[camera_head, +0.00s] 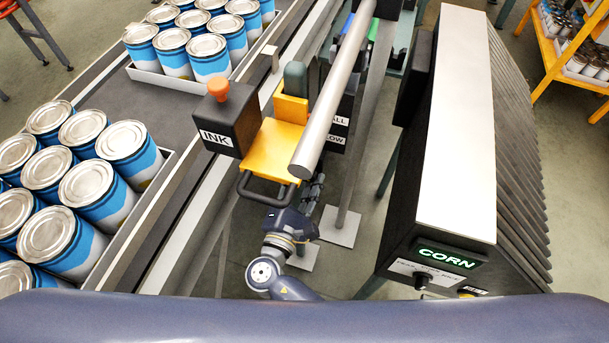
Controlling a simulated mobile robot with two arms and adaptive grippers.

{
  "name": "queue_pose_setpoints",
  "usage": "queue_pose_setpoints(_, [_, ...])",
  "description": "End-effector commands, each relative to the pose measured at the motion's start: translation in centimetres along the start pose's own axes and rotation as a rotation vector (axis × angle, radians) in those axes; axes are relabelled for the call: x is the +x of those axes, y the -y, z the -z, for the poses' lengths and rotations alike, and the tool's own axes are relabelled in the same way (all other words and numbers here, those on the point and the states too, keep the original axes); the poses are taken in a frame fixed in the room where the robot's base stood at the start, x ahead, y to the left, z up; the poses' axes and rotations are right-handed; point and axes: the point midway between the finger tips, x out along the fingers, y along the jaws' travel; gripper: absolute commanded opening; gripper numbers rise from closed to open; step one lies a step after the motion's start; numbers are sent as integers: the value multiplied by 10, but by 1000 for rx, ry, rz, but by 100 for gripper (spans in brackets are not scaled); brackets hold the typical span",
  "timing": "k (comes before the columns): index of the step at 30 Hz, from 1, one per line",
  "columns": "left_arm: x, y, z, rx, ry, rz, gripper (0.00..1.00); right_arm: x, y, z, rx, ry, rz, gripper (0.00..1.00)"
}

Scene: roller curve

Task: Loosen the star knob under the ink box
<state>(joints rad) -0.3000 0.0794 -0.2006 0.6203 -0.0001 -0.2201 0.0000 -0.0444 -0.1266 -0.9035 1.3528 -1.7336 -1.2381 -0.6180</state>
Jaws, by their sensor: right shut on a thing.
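The ink box (232,118) is a black box labelled INK with an orange knob on top, beside the conveyor rail. A yellow bracket (272,145) with a black loop handle (262,200) is attached at its right. My right gripper (316,186) is just below and right of the bracket, near the handle's right end and under the grey tube. Its fingers are dark and partly hidden. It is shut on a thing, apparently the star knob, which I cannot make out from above. My left gripper is not in view.
A thick grey tube (335,95) runs over the bracket's right side. Trays of blue-and-white cans (95,190) stand on the conveyor (100,85) at left. A large machine with a CORN display (447,257) stands at right. A yellow shelf (545,45) is at the far right.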

Motion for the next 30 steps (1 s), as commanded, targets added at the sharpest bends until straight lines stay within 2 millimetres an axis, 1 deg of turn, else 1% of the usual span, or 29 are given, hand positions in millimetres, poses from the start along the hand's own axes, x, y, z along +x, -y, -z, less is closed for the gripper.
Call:
queue_pose_setpoints(1, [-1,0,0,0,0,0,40,4,-4,-4,-2,10,-7,14])
queue_pose_setpoints(14, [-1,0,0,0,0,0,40,4,-4,-4,-12,10,-6,14])
queue_pose_setpoints(15, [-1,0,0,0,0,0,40,4,-4,-4,-12,10,-6,40])
queue_pose_setpoints(17, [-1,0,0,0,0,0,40,4,-4,-4,-12,10,-6,54])
queue_pose_setpoints(18, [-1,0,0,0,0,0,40,4,-4,-3,-12,9,-5,58])
queue_pose_setpoints(27, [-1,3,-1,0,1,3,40,1,-1,-1,-14,4,-2,58])
queue_pose_setpoints(30, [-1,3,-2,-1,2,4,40,-4,-1,0,-14,2,-1,58])
